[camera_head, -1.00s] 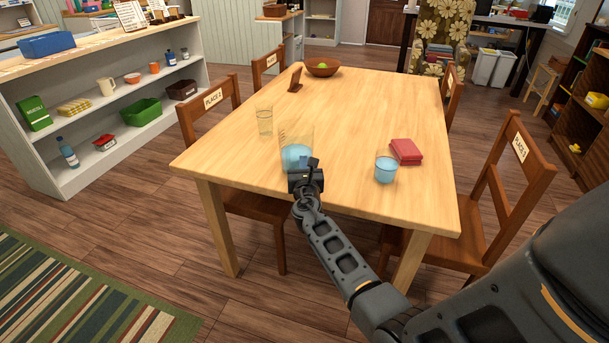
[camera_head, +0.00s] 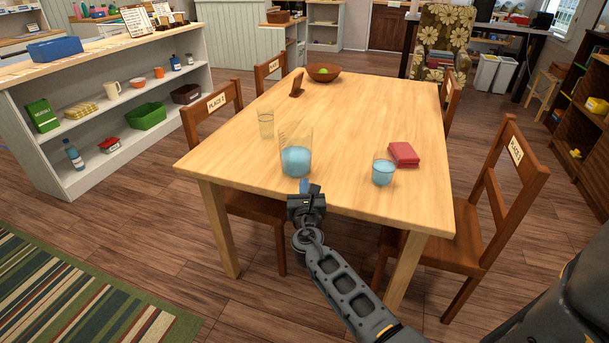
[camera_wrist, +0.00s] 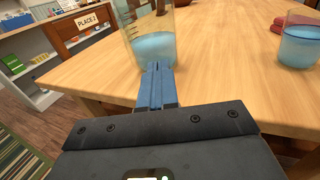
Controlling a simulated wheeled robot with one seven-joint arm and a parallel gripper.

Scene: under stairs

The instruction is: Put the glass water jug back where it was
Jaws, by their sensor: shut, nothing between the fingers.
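The glass water jug (camera_head: 296,152), clear with measuring marks and blue water in its lower part, stands upright near the front edge of the wooden table (camera_head: 345,110). It also shows in the wrist view (camera_wrist: 152,45), just beyond the fingertips. My gripper (camera_head: 305,188) is shut and empty, in front of the jug at the table's near edge. Its blue fingers (camera_wrist: 158,85) are together in the wrist view and point towards the jug. They look apart from the jug in the head view; the exact gap is hard to tell.
A clear glass (camera_head: 265,123) stands behind left. A bowl (camera_head: 323,73) is at the far end. Chairs flank the table. The table's middle is clear.

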